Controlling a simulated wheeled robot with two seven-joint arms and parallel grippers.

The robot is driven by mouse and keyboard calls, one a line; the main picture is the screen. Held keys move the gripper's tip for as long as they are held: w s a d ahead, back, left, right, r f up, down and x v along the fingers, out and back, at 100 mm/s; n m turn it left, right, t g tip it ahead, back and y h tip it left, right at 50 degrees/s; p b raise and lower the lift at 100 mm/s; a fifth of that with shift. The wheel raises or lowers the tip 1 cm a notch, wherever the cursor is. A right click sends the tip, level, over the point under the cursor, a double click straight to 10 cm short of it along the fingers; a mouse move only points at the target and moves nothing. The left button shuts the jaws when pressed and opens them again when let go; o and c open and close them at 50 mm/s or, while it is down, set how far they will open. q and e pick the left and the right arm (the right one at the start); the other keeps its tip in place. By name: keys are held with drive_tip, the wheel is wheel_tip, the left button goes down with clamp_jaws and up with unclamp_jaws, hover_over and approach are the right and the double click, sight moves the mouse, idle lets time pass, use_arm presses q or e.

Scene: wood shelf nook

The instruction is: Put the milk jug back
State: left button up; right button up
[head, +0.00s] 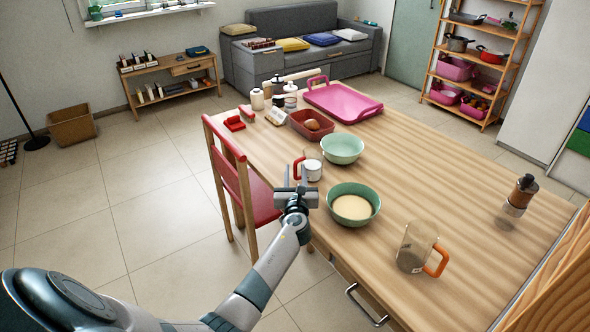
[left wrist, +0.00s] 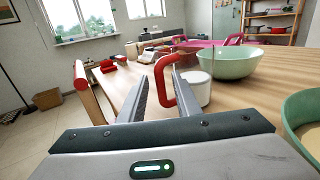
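A clear jug with a red handle and white milk in it (head: 313,170) stands on the wooden table near its left edge. In the left wrist view its milk (left wrist: 197,90) and red handle (left wrist: 159,86) show just ahead of my fingers. My left gripper (head: 295,177) is open and empty, level with the jug, its fingers pointing at the handle. In the left wrist view the handle appears between the two fingertips (left wrist: 162,68); I cannot tell whether they touch it. My right gripper is not in view.
A green bowl of beige contents (head: 354,205) and an empty green bowl (head: 342,147) stand close to the jug. A red chair (head: 243,183) stands left.

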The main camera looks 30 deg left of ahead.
use_arm(q)
drive_tip(key=v, duration=0.8)
drive_tip(key=shift+s+d, duration=0.2)
drive_tip(key=shift+s, duration=0.1)
drive_tip(key=shift+v, duration=0.85)
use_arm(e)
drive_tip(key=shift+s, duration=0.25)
